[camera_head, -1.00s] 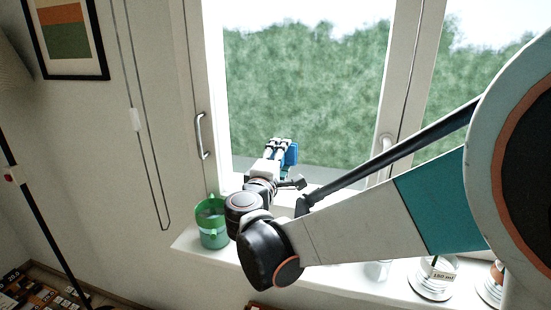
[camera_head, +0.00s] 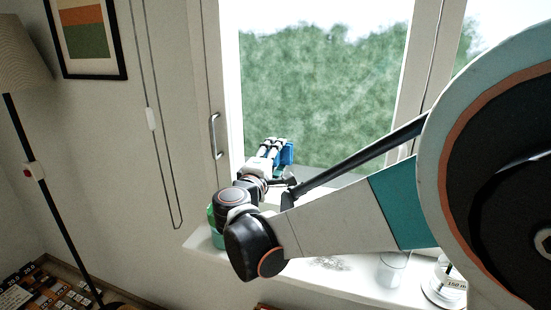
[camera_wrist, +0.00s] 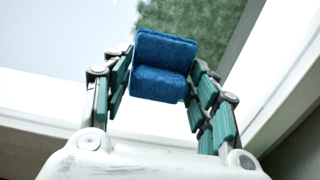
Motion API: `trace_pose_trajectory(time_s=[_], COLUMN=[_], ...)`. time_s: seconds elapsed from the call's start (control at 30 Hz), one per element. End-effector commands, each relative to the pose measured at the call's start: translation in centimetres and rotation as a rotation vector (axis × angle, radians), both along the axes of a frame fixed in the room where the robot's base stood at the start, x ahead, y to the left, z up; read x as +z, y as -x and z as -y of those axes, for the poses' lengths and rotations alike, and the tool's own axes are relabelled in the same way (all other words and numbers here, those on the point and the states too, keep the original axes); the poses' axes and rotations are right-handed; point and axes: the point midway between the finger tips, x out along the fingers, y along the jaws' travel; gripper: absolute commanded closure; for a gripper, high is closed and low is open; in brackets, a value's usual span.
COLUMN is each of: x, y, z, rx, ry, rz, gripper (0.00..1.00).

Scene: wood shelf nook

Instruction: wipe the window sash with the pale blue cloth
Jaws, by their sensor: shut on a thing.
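My gripper (camera_head: 274,152) is shut on a folded, thick blue cloth (camera_head: 287,153). The cloth is a strong blue rather than pale. In the wrist view the cloth (camera_wrist: 163,84) sits squarely between both green-padded fingers. The gripper is in front of the lower left part of the window pane (camera_head: 320,85). The window's white sash (camera_head: 227,90) frames the glass, with a metal handle (camera_head: 215,136) on the left. I cannot tell whether the cloth touches the window.
A white sill (camera_head: 300,270) runs below, with grey marks (camera_head: 330,263) on it. A green mug (camera_head: 218,241) is mostly hidden behind my wrist. A floor lamp (camera_head: 50,200) stands left.

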Motion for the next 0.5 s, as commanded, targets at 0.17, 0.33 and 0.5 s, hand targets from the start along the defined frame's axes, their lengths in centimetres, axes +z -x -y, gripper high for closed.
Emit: trace_pose_trajectory(time_s=[0.17, 0.33, 0.5], x=[0.0, 0.0, 0.0], y=[0.2, 1.3, 2.7], z=[-0.1, -0.5, -1.0], rx=[0.0, 0.001, 0.001], ry=[0.0, 0.0, 0.0], rz=[0.0, 0.0, 0.0], gripper=[0.65, 0.65, 0.65])
